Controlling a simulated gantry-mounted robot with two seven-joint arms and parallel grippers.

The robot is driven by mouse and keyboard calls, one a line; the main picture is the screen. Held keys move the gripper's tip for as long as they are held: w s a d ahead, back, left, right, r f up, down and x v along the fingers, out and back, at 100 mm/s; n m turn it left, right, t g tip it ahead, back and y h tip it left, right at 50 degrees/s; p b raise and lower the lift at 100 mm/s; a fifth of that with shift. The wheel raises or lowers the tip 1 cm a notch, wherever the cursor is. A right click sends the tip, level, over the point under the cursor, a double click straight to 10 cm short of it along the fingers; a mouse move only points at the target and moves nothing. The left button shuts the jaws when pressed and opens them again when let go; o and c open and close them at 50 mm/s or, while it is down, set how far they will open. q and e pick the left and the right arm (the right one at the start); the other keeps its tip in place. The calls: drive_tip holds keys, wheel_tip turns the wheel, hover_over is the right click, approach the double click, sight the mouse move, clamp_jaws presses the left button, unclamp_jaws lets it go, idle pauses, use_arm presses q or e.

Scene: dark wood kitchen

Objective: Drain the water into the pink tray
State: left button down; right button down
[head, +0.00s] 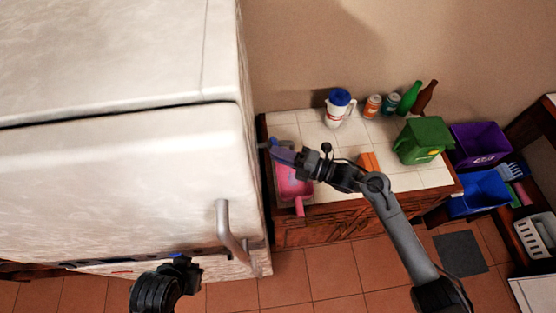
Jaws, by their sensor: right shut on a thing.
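The pink tray (295,187) lies at the left end of the tiled counter, beside the fridge, with a pink handle-like part toward the front edge. My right gripper (290,157) is above the tray's back part and shut on a small purple-blue thing (282,154). That thing is over the tray; its exact shape and whether it touches the tray are unclear. No water can be made out. My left gripper (182,262) is low in front of the fridge, away from the counter; its fingers are too unclear to read.
A white pitcher with a blue lid (338,108), cans (373,106), bottles (410,97) and a green bin (423,140) stand on the counter (318,134). An orange block (368,161) lies near my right arm. The fridge (120,180) walls off the left.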

idle(0.3)
drive_tip(key=c, duration=1.2)
unclamp_jaws()
drive_tip(key=shift+d, duration=0.1)
drive_tip(key=b+v, duration=0.2)
drive_tip(key=v, duration=0.8)
drive_tip(key=shift+d+b, duration=0.35)
drive_tip(key=shift+s, duration=0.1)
